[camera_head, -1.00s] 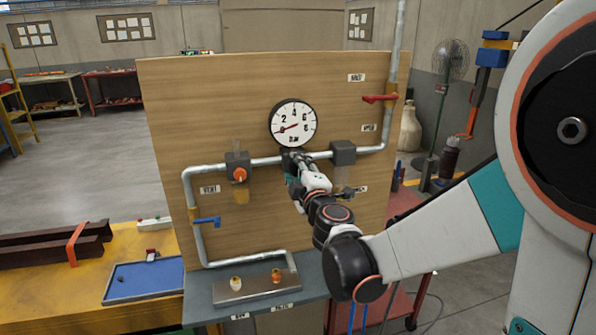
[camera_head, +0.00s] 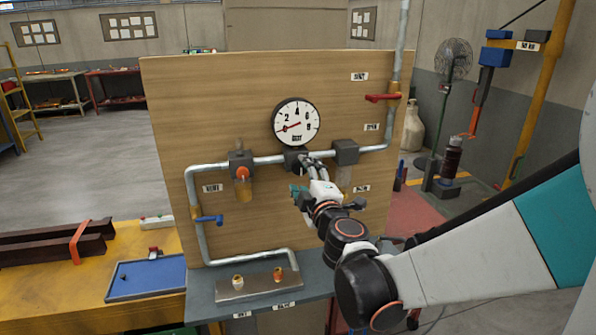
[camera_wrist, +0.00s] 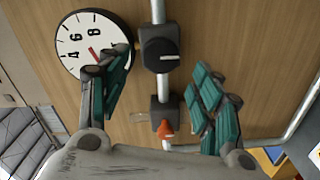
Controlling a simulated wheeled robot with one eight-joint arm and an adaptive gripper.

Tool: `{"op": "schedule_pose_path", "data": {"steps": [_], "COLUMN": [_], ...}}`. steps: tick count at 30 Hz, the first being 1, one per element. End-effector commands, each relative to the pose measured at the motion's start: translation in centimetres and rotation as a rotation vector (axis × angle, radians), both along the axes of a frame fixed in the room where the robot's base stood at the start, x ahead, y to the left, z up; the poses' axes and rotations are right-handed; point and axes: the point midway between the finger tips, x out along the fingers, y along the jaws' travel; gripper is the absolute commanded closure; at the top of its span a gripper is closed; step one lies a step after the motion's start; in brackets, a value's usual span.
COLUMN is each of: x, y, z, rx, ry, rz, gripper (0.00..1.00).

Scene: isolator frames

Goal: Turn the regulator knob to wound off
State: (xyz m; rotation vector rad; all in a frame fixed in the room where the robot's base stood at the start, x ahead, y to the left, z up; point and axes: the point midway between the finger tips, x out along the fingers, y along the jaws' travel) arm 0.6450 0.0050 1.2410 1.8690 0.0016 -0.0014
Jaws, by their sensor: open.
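The regulator knob (camera_head: 297,158) is black and sits on the pipe just below the round gauge (camera_head: 296,122) in the head view. In the wrist view the knob (camera_wrist: 160,50) is round and dark, with a pale pointer mark on its face. My gripper (camera_head: 304,178) is in front of the board, just below and right of the knob. In the wrist view its two teal-padded fingers (camera_wrist: 165,98) are spread wide with nothing between them. The knob shows beyond and above the fingertip gap, apart from both fingers. The gauge needle points to the lower left in the head view.
An orange knob (camera_head: 242,172) is on the pipe left of the regulator. A blue lever (camera_head: 208,220) is at lower left, and a red lever (camera_head: 382,97) at upper right. A dark block (camera_head: 345,151) is on the pipe to the right. A metal tray (camera_head: 258,287) lies below.

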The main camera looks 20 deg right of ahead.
Motion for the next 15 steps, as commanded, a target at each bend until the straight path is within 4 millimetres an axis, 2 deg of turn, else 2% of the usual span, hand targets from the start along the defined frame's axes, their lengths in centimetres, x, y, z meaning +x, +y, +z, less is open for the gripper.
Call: {"op": "schedule_pose_path", "data": {"steps": [1,6,9,15], "x": [-1.2,-4.5,-5.9,-7.3], "y": [0.0,0.0,0.0,0.0], "z": [0.0,0.0,0.0,0.0], "rx": [0.000,0.000,0.000,0.001], "ry": [0.000,0.000,0.000,0.000], "rz": [0.000,0.001,0.000,0.000], "gripper": [0.41,0.41,0.41,0.41]}}
